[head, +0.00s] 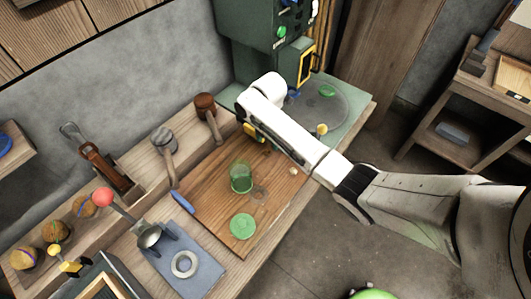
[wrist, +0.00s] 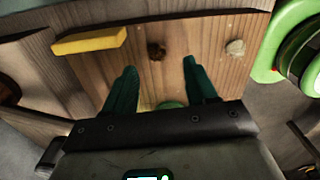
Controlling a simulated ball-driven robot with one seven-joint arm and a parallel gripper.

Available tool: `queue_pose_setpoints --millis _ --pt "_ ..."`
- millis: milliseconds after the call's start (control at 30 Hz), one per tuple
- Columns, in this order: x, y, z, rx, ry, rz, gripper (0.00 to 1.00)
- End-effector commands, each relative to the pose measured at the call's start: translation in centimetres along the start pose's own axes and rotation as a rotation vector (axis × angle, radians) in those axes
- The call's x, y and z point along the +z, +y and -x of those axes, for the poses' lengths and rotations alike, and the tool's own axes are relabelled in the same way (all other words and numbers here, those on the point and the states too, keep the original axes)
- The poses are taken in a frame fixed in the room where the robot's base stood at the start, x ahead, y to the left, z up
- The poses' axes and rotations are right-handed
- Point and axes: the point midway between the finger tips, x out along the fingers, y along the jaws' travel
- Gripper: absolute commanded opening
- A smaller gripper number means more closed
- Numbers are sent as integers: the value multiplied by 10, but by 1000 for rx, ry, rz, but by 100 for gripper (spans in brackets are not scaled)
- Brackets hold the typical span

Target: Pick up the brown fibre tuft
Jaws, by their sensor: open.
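The brown fibre tuft (wrist: 156,50) is a small dark clump on the wooden board (wrist: 205,50), seen in the wrist view. It lies just beyond my gripper (wrist: 160,66), whose two dark green fingers are spread apart with nothing held between them. The tuft is roughly in line with the gap between the fingertips and apart from both. In the head view I cannot make out the tuft, and my white arm covers part of the board.
A yellow bar (wrist: 88,40) lies left of the tuft, and a pale lump (wrist: 235,48) lies right. In the head view, a green glass (head: 240,177) and green disc (head: 242,226) stand on the board. Mallets (head: 207,115) lie along the back.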

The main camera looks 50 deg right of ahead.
Motion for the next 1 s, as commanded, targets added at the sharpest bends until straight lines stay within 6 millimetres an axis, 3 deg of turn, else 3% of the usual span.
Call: queue_pose_setpoints --millis 200,500,800,1000 --pt "-1 1 -14 0 0 0 56" --pt "-4 4 -53 -2 0 0 56" --pt "-4 4 -59 1 0 0 56" --pt "-4 4 -58 1 0 -1 39"
